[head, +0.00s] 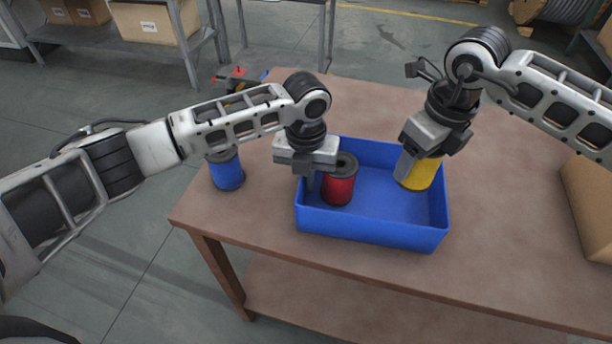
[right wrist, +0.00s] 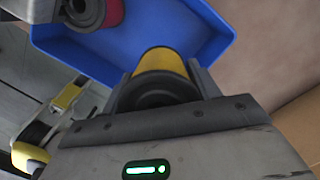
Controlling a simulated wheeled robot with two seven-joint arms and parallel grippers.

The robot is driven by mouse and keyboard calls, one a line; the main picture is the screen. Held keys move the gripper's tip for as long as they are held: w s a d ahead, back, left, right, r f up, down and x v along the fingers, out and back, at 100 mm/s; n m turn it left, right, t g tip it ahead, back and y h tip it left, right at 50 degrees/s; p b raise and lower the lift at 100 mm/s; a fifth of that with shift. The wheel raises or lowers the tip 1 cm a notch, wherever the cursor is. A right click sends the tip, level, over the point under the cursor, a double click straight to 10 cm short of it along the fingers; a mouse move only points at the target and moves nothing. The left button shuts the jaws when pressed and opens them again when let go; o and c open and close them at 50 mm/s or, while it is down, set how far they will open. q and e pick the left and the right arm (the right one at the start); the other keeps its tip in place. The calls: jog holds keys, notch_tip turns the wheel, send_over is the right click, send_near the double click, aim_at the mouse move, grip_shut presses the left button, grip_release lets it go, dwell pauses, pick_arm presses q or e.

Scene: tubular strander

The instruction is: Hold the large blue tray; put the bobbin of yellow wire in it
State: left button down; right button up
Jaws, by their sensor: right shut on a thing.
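The large blue tray (head: 375,229) sits on the brown table and also shows in the right wrist view (right wrist: 110,50). A red bobbin (head: 338,190) stands inside its left part. My right gripper (head: 413,170) is shut on the bobbin of yellow wire (head: 424,174), over the tray's right part. In the right wrist view the yellow bobbin (right wrist: 160,65) is between the two fingers. I cannot tell whether it touches the tray floor. My left gripper (head: 307,180) points down at the tray's left wall, beside the red bobbin; its fingertips are partly hidden, so its opening is unclear.
A blue bobbin (head: 227,172) stands on the table left of the tray, under my left arm. A cardboard box (head: 590,205) is at the table's right edge. A small red and dark object (head: 238,76) lies behind my left arm. The table's front right is clear.

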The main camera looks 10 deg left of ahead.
pick_arm(q)
jog(key=shift+r, duration=0.1)
pick_arm(e)
jog(key=shift+f, duration=0.1)
dwell(0.3)
send_over(397, 206)
jog(key=shift+s+d+f, duration=0.1)
jog(key=shift+f, duration=2.15)
jog(key=shift+s+d+f, duration=0.1)
jog(key=shift+f, duration=2.15)
jog(key=o, duration=1.3)
jog(key=r, duration=0.8)
jog(key=s+d+r, duration=0.1)
jog(key=r, duration=0.3)
pick_arm(q)
jog(key=c, duration=1.5)
grip_release()
jog(key=shift+c, duration=0.2)
pick_arm(e)
jog(key=shift+f, duration=0.1)
